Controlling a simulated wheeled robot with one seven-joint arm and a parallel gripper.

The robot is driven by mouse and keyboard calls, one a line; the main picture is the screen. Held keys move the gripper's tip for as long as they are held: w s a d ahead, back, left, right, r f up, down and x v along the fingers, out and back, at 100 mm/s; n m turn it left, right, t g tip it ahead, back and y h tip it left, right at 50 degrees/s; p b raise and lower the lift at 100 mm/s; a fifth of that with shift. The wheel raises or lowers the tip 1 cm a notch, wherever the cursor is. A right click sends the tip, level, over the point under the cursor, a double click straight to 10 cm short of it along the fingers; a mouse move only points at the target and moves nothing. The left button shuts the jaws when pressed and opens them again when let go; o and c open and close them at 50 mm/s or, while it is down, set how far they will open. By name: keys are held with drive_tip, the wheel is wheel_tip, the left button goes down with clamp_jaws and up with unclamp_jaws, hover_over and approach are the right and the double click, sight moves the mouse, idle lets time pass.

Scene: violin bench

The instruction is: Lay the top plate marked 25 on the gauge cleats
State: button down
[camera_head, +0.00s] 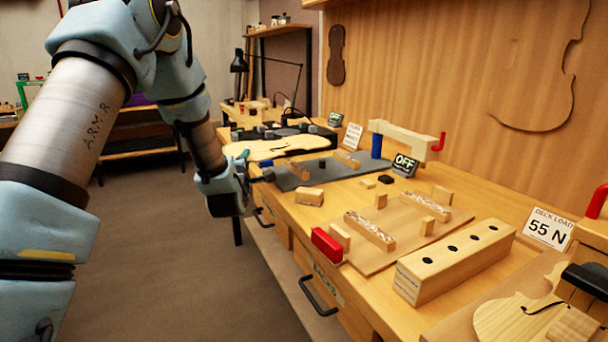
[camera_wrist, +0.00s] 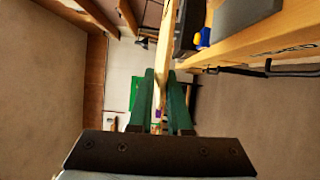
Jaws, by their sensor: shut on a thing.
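A pale violin-shaped plate (camera_head: 275,148) lies flat over the bench's far left part in the head view; no number is readable on it. My gripper (camera_head: 243,162) is at its near left end. In the wrist view my green fingers (camera_wrist: 165,100) are shut on the thin edge of the plate (camera_wrist: 167,50), seen edge-on. I cannot tell whether the plate still touches what is below it. A grey slab (camera_head: 320,174) bears two wooden cleats, one at left (camera_head: 298,170) and one at right (camera_head: 347,159). They are bare and just nearer than the plate.
A pale bridge arm with a red lever (camera_head: 405,135) and an OFF display (camera_head: 404,165) stand behind the slab. Nearer are a wooden board with strips (camera_head: 410,225), a red clamp block (camera_head: 327,245) and a long holed block (camera_head: 455,262). Open floor lies left.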

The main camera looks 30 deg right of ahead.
sight(270, 153)
drive_tip(key=shift+m+g+h, duration=0.4)
drive_tip(key=shift+g+h, duration=0.1)
drive_tip(key=shift+h, duration=0.2)
drive_tip(key=s+d, duration=0.1)
drive_tip(key=d, duration=0.1)
drive_tip(key=s+d+r, duration=0.1)
drive_tip(key=s+d, duration=0.1)
drive_tip(key=d, duration=0.1)
drive_tip(key=shift+s+d+r, duration=0.15)
drive_tip(key=shift+s+d, duration=0.05)
drive_tip(key=shift+d, duration=0.15)
wheel_tip(270, 153, down, 10)
drive_tip(key=p, duration=0.2)
drive_tip(key=shift+d+r, duration=0.15)
drive_tip(key=shift+r, duration=0.05)
drive_tip(key=c, duration=0.8)
unclamp_jaws()
drive_tip(key=shift+c, duration=0.2)
drive_tip(key=shift+s, duration=0.1)
drive_tip(key=shift+s, duration=0.1)
drive_tip(key=b+v, duration=0.3)
drive_tip(key=v, duration=0.9)
